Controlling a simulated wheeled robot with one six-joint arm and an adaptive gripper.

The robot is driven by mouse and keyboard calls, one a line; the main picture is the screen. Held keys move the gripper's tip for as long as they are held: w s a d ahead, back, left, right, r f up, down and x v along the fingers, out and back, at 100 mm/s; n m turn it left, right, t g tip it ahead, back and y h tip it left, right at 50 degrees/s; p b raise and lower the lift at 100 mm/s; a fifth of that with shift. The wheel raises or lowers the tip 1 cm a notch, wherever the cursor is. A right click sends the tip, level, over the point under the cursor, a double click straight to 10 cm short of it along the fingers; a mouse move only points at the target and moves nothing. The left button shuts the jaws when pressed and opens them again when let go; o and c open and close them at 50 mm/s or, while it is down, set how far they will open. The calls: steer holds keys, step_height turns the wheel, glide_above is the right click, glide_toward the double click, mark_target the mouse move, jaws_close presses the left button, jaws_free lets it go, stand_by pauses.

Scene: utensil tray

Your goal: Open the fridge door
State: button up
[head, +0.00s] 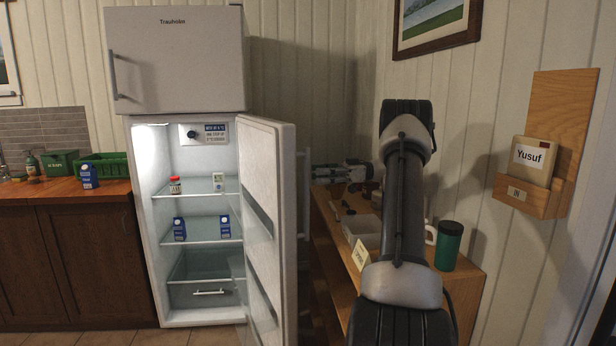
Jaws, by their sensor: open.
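The white fridge (140,230) stands left of centre, below a shut freezer door (175,60). The fridge door (268,180) stands wide open, swung out to the right, and the lit shelves show. Its upright handle (303,195) is on the door's outer side, at the free edge. My gripper (318,174) shows small, just right of the handle, with its fingers pointing left. It is open, with nothing seen between the fingers. My arm hides part of the wrist, and whether the fingers touch the handle is hard to tell.
A wooden side table (465,285) on the right holds a white tray (362,228), a label card and a dark green cup (448,245). A counter (60,190) with a carton and green boxes is left of the fridge. Cartons and a jar stand on the shelves.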

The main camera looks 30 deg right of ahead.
steer(key=v, duration=0.6)
steer(key=shift+d, duration=0.25)
steer(key=shift+s, duration=0.15)
steer(key=w+a+r+m+t+h, duration=0.2)
steer(key=w+a+r+t+h, duration=0.2)
steer(key=w+r, duration=0.35)
steer(key=w+a+r+m+t+h, duration=0.1)
steer(key=w+a+r+t+h, duration=0.4)
steer(key=r, duration=0.4)
steer(key=s+a+r+m+t+h, duration=0.1)
steer(key=s+r+m+h, duration=0.2)
steer(key=r+m+h, duration=0.4)
steer(key=s+a+f+m+g, duration=0.1)
steer(key=s+a+f+g, duration=0.3)
steer(key=s, duration=1)
steer(key=s+a+f+m+g, duration=0.1)
steer(key=s+a+f+g, duration=0.3)
steer(key=s+a+f, duration=0.3)
steer(key=s+a+f+m+g, duration=0.1)
steer(key=s+a+f+g, duration=0.3)
steer(key=s+f, duration=0.8)
steer(key=s+a, duration=0.2)
steer(key=s, duration=0.7)
steer(key=shift+s+f+m+h, duration=0.15)
steer(key=shift+s+m+h, duration=0.1)
steer(key=shift+m+h, duration=0.15)
